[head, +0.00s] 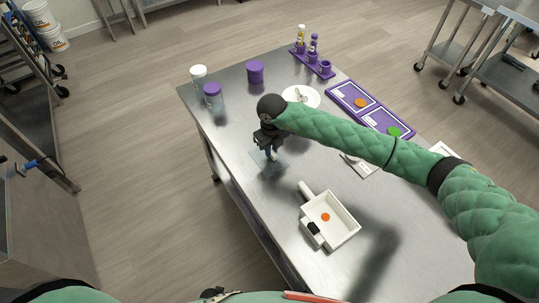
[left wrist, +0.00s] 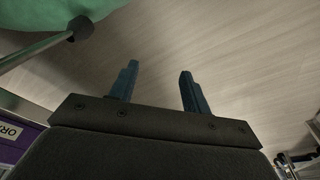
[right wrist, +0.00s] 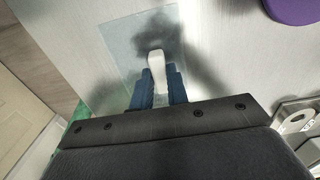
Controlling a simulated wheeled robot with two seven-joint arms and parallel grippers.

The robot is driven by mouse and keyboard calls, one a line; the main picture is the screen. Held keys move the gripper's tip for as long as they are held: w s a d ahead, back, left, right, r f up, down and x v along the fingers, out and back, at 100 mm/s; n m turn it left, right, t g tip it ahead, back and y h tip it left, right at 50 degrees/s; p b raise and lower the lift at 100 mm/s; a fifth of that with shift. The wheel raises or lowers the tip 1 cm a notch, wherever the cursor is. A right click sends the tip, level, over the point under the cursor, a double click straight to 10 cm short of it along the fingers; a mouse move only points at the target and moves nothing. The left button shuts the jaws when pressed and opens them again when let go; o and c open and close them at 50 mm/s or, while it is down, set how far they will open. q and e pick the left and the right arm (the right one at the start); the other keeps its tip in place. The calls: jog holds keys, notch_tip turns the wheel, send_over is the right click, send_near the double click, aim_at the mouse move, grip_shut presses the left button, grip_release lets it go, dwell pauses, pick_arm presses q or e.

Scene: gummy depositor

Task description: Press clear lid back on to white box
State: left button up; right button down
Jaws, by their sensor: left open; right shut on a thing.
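The white box (head: 354,234) stands open on the steel table, with an orange round piece (head: 325,217) inside. The clear lid (head: 262,163) is a flat see-through sheet under my right gripper (head: 272,154). It also shows in the right wrist view (right wrist: 120,40), past the fingertips. My right gripper (right wrist: 156,82) is shut on a small white rounded piece (right wrist: 157,62). I cannot tell whether this piece is joined to the lid, or whether the lid touches the table. My left gripper (left wrist: 157,82) is open and empty, with floor behind it; it is not seen in the head view.
The box has a white cylinder (head: 306,190) and a black part (head: 313,228) at its side. Purple-lidded jars (head: 213,96), a white plate (head: 312,97) and purple mats (head: 352,95) lie farther back.

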pick_arm(q)
jog(key=shift+f, duration=0.1)
pick_arm(e)
jog(key=shift+r, duration=0.2)
notch_tip(320, 180, up, 4)
jog(key=b, duration=0.3)
jog(key=shift+d+f, duration=0.15)
jog(key=shift+f, duration=0.1)
pick_arm(q)
jog(key=w+d+r+b, duration=0.2)
jog(key=r, duration=0.8)
jog(key=w+d+r+b, duration=0.2)
jog(key=w+d+r, duration=0.1)
jog(key=r, duration=0.6)
jog(key=shift+w+r+g, duration=0.35)
jog(key=shift+g, duration=0.05)
pick_arm(e)
jog(key=s+d+r, duration=0.7)
jog(key=d, duration=0.2)
jog(key=shift+s, duration=0.1)
